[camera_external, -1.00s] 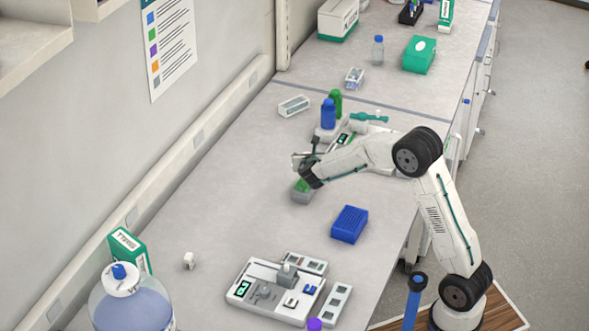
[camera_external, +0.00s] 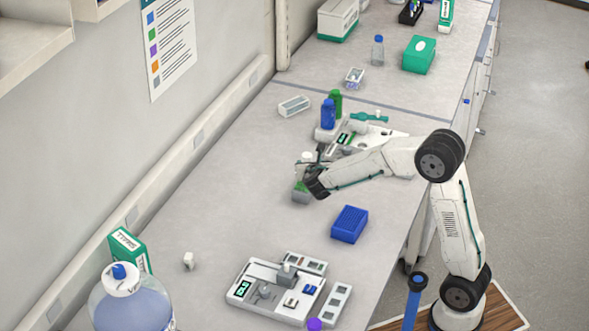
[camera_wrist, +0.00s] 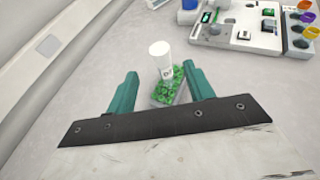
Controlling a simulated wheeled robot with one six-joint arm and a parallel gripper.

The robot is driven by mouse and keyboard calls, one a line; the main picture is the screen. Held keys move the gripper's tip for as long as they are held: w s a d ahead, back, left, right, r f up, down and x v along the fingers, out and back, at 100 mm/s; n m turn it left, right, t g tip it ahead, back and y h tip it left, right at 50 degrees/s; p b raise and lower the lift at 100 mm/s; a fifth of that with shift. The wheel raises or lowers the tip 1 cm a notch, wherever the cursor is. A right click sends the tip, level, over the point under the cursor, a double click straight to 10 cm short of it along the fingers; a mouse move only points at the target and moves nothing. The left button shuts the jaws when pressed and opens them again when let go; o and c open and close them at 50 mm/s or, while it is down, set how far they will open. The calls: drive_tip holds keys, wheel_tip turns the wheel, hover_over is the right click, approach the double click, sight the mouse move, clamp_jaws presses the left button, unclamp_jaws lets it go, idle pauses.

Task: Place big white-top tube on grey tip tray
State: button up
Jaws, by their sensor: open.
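The big white-top tube (camera_wrist: 161,62) stands out in the wrist view as a pale cylinder with a white cap and a small dark mark. It appears to stand on the grey tip tray (camera_wrist: 158,101), which holds green tips. In the external view the white top (camera_external: 307,157) shows just above my gripper (camera_external: 309,177), and the grey tray (camera_external: 300,197) is below it, partly hidden by the gripper. My gripper (camera_wrist: 160,72) is open, with one teal finger on each side of the tube and tray and visible gaps to the tube.
A blue tip box (camera_external: 349,225) stands nearer on the bench. Behind the gripper are a device (camera_external: 375,140), a blue bottle (camera_external: 328,114) and a green bottle (camera_external: 336,100). Another device (camera_external: 275,291) stands at the front. The bench left of the tray is clear.

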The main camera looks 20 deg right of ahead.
drive_tip(key=s+d+r+m+g+h, duration=0.25)
drive_tip(key=s+d+m, duration=0.55)
drive_tip(key=d, duration=0.4)
drive_tip(key=s+d+r+m+g+h, duration=0.15)
drive_tip(key=s+d+m+g, duration=0.25)
drive_tip(key=s+d+m, duration=0.55)
drive_tip(key=s+d+f+m+g+y, duration=0.1)
drive_tip(key=s+d+m+g+y, duration=0.2)
drive_tip(key=s, duration=0.4)
drive_tip(key=s+d+f+m+g, duration=0.1)
drive_tip(key=s+d+m, duration=0.2)
drive_tip(key=s+m, duration=0.35)
drive_tip(key=s+a+f+m+y, duration=0.1)
drive_tip(key=s+m+y, duration=0.1)
drive_tip(key=s, duration=0.3)
drive_tip(key=s+a+f+m+g+y, duration=0.1)
drive_tip(key=s+a+m+y, duration=0.1)
drive_tip(key=s, duration=0.3)
drive_tip(key=shift+s+a+m+y, duration=0.3)
drive_tip(key=shift+m, duration=0.6)
